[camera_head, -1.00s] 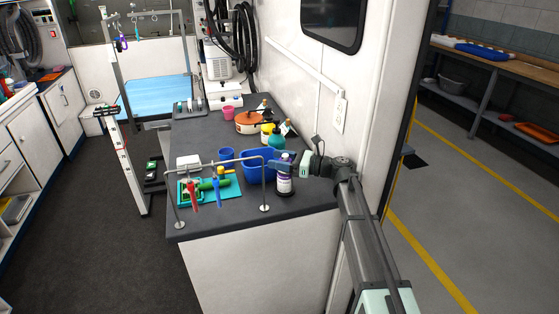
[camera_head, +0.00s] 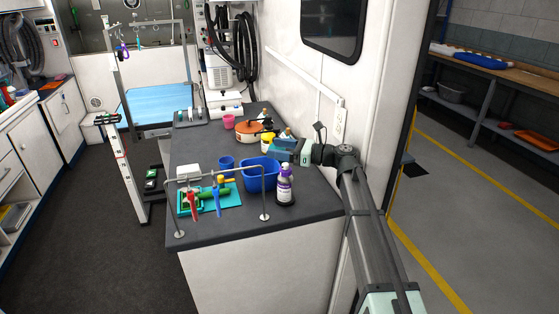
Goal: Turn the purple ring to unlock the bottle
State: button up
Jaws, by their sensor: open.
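The bottle (camera_head: 285,188) stands upright near the right front corner of the grey counter. It is small in the picture, whitish with purple on its upper part and label, and dark at its foot. The purple ring cannot be told apart clearly from the label. My gripper (camera_head: 279,152) reaches in from the right, behind and above the bottle, with its blue-grey fingers pointing left. It is open and apart from the bottle. My gripper partly hides the teal bottle (camera_head: 287,133) behind it.
A blue bin (camera_head: 259,178) stands just left of the bottle. A metal rail (camera_head: 222,171) crosses the counter's front, by a teal tray (camera_head: 232,200) with brushes. An orange pot (camera_head: 258,136) and yellow container stand behind. The white wall bounds the right side.

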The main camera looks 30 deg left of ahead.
aim_at(282, 167)
jog(key=shift+r, duration=1.2)
jog(key=shift+f, duration=0.1)
jog(key=s+d+f+m+t+h, duration=0.1)
jog(key=s+d+f+m+t, duration=0.1)
jog(key=d+f+m+t, duration=0.3)
jog(key=s+d+f+m+t, duration=0.2)
jog(key=s+d+f+t, duration=0.1)
jog(key=d+f+t, duration=0.4)
jog(key=shift+g, duration=0.5)
jog(key=x, duration=0.4)
jog(key=r+x, duration=0.1)
jog(key=x, duration=0.4)
jog(key=w+r+x, duration=0.1)
jog(key=x, duration=0.3)
jog(key=shift+d, duration=0.1)
jog(key=shift+c, duration=0.4)
jog(key=c, duration=0.9)
